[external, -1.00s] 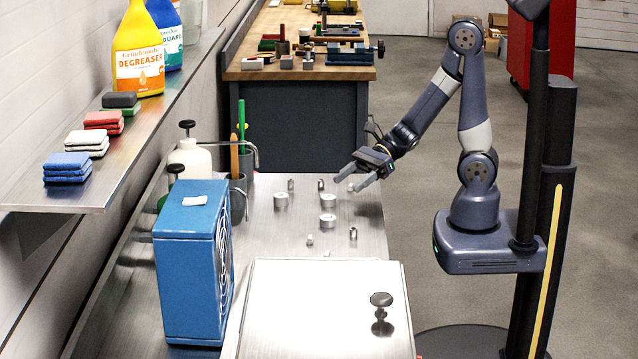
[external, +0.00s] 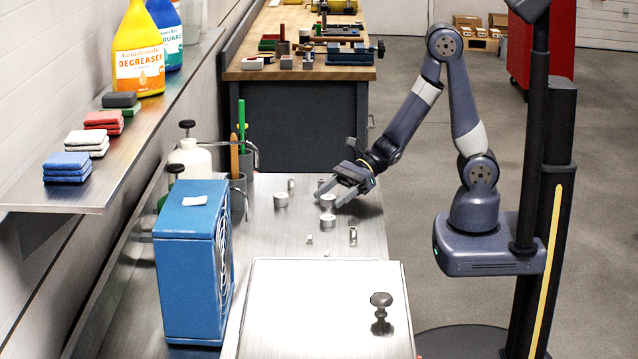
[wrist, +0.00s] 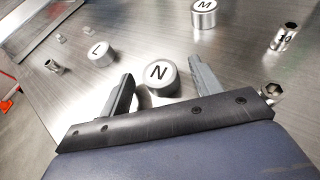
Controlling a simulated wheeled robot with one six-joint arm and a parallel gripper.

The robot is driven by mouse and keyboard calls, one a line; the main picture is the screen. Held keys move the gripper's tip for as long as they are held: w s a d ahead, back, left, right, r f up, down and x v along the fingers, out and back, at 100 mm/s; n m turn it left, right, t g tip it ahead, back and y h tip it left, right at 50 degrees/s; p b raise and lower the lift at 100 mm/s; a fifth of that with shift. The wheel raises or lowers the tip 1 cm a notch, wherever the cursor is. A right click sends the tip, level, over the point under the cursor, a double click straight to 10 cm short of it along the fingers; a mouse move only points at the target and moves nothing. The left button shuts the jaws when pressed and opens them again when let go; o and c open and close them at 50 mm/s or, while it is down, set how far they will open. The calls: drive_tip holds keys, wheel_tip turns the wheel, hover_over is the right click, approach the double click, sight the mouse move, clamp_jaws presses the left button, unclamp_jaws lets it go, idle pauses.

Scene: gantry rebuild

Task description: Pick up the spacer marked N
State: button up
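The spacer marked N (wrist: 160,75) is a short, pale metal cylinder with a black N on its white top, standing upright on the steel bench. It also shows in the external view (external: 328,201). My gripper (wrist: 162,68) is open, with one finger on each side of spacer N in the wrist view. A gap shows between each finger and the spacer. In the external view my gripper (external: 328,200) is low over the bench at spacer N and partly hides it. Similar spacers marked L (wrist: 100,53) and M (wrist: 203,14) stand apart from it.
Socket-like metal pieces stand at the left (wrist: 55,67), right (wrist: 284,37) and beside my right finger (wrist: 271,90). Small pale pieces (external: 310,240) lie nearer the steel lid (external: 310,300).

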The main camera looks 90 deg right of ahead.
drive_tip(key=c, duration=1.1)
drive_tip(key=shift+o, duration=0.2)
drive_tip(key=shift+r, duration=0.1)
